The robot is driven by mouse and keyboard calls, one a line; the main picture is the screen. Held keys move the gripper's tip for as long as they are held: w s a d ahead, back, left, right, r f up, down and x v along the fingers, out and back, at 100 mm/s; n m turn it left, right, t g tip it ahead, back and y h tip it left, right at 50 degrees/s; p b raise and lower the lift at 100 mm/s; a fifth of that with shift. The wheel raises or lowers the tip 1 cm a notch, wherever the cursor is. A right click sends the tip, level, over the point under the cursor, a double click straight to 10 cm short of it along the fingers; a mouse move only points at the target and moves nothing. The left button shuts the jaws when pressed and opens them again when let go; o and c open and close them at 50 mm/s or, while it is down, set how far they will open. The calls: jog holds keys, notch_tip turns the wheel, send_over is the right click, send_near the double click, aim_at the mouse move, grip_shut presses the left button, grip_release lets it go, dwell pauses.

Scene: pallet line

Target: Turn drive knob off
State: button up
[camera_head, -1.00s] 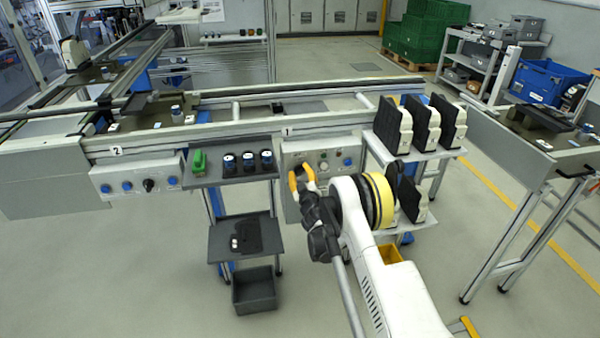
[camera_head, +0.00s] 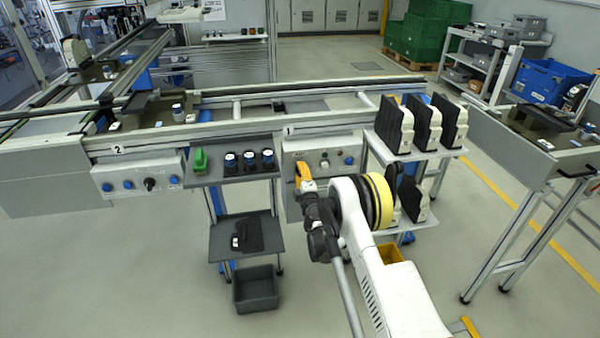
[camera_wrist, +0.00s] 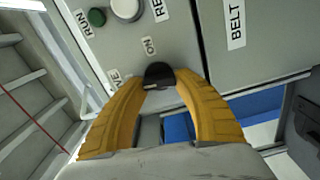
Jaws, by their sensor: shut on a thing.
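The drive knob (camera_wrist: 159,74) is black and sits on the grey control panel (camera_wrist: 165,40). An "ON" label is just above it in the wrist view, and a partly hidden label ending in "VE" is to its left. My gripper (camera_wrist: 160,84) has two curved yellow fingers that are shut on the knob, one at each side. In the head view my gripper (camera_head: 303,170) is at the left part of the panel (camera_head: 345,152) marked 1, and the knob is hidden behind the fingers.
A green button (camera_wrist: 97,17) marked "RUN" and a white round control (camera_wrist: 126,8) are above the knob. A shelf with dark cups (camera_head: 248,160) is left of the panel. Black-and-white units (camera_head: 393,125) stand on a rack to the right.

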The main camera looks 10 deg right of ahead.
jog(key=shift+n, duration=0.7)
jog(key=o, duration=1.2)
jog(key=shift+c, duration=0.2)
jog(key=s, duration=0.7)
jog(key=shift+s, duration=0.25)
